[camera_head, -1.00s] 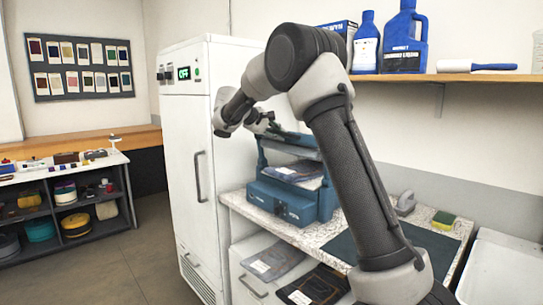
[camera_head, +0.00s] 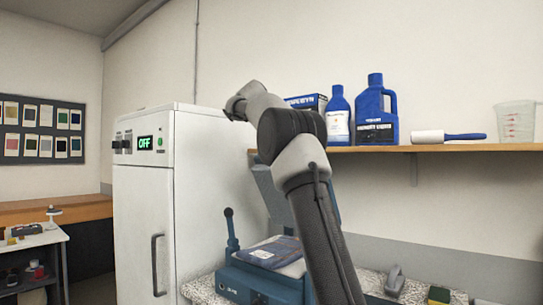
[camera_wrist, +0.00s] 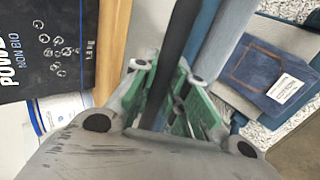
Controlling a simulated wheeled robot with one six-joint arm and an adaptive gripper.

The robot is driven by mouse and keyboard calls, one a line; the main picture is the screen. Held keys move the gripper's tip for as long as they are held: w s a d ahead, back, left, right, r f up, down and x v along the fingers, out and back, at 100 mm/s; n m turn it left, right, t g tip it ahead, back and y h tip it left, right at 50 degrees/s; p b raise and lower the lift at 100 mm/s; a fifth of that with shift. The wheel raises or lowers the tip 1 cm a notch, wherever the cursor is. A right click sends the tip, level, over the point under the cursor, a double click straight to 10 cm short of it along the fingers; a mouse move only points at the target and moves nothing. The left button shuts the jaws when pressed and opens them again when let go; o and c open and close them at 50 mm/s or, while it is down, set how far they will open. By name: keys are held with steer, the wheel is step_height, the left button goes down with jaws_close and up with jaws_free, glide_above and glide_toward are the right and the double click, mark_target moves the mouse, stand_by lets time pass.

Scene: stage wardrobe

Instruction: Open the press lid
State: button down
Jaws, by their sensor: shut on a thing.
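The blue press (camera_head: 240,283) stands on the speckled counter beside the white cabinet. Its lid (camera_head: 268,192) is raised steeply behind my arm, which covers much of it. A folded denim piece with a white label (camera_head: 270,252) lies on the press bed; it also shows in the wrist view (camera_wrist: 272,72). In the wrist view my gripper (camera_wrist: 168,88), with green fingers, is shut on a dark bar, the lid handle (camera_wrist: 180,40). The blue lid edge (camera_wrist: 215,45) runs beside it. In the head view my gripper is hidden by my arm.
A shelf (camera_head: 470,147) above the counter holds blue bottles (camera_head: 375,112), a lint roller (camera_head: 450,136), a measuring cup (camera_head: 515,121) and a box (camera_head: 305,102); the box looms close in the wrist view (camera_wrist: 45,45). The white cabinet (camera_head: 145,200) stands left of the press.

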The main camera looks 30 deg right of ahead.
steer(key=shift+w+d+r, duration=0.2)
steer(key=shift+d+r, duration=0.15)
steer(key=shift+d, duration=0.15)
steer(key=c, duration=1.4)
jaws_free()
steer(key=shift+a, duration=0.1)
steer(key=v, duration=1.2)
